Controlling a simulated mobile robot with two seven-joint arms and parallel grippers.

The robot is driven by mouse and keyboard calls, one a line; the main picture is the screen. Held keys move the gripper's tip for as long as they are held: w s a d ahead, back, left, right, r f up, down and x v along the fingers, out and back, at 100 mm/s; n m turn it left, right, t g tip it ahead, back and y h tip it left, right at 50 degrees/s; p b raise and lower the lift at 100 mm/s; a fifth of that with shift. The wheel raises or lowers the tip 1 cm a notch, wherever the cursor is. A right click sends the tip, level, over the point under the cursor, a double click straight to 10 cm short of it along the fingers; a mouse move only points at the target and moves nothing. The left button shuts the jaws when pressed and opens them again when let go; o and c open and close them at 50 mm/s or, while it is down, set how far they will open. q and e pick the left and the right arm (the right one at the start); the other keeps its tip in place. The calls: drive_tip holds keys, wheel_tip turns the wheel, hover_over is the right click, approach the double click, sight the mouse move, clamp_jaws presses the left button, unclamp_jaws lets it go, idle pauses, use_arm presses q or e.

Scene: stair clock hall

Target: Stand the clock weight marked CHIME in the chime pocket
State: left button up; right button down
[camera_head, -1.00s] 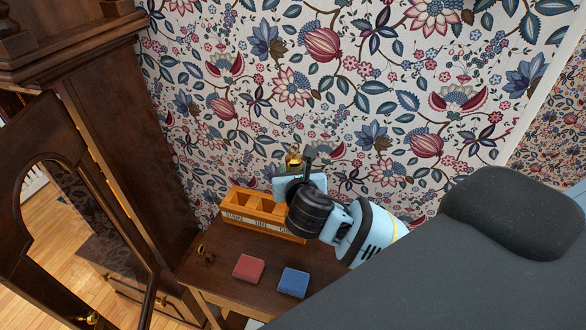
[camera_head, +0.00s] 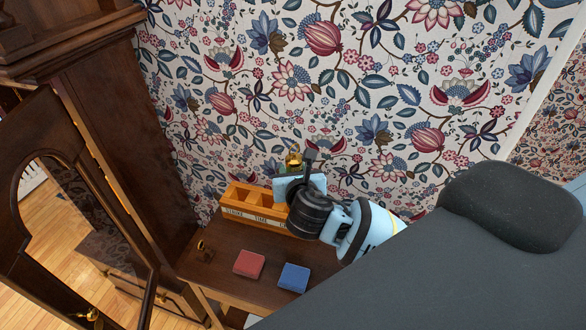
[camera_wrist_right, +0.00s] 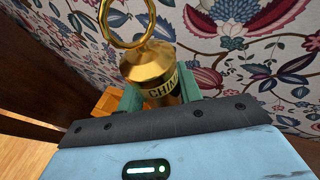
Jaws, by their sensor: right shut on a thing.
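The brass clock weight (camera_head: 293,160) has a ring on top. In the right wrist view the weight (camera_wrist_right: 150,65) shows a partly covered label beginning "CHI". My right gripper (camera_head: 290,172) is shut on it and holds it upright at the right end of the wooden rack (camera_head: 236,211). The rack's front labels read STRIKE and TIME, with a third starting with C. My gripper covers the right-end pocket and the weight's lower end, so I cannot tell whether the weight is inside the pocket. My left gripper is not in view.
The rack stands on a small wooden table (camera_head: 222,262) against the papered wall. A red block (camera_head: 249,264), a blue block (camera_head: 293,278) and a small brass item (camera_head: 203,248) lie in front. The tall clock case (camera_head: 112,150) with its open door (camera_head: 75,215) stands left.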

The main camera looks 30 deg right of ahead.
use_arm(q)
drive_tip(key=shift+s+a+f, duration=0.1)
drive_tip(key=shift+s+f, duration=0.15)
use_arm(e)
drive_tip(key=shift+w+f, duration=0.1)
drive_tip(key=shift+f, duration=0.4)
idle(0.3)
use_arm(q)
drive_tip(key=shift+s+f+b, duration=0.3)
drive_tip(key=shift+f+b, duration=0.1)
use_arm(e)
drive_tip(key=shift+f, duration=1.05)
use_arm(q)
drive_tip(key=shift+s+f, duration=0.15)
use_arm(e)
drive_tip(key=shift+f, duration=0.35)
drive_tip(key=c, duration=0.9)
unclamp_jaws()
drive_tip(key=shift+o, duration=0.2)
drive_tip(key=shift+s+f, duration=0.2)
drive_tip(key=shift+f, duration=0.35)
drive_tip(key=shift+s+a+r, duration=0.2)
drive_tip(key=shift+s, duration=0.05)
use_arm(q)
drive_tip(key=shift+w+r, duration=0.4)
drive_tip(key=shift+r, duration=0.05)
use_arm(e)
drive_tip(key=v, duration=0.7)
drive_tip(key=shift+r, duration=0.25)
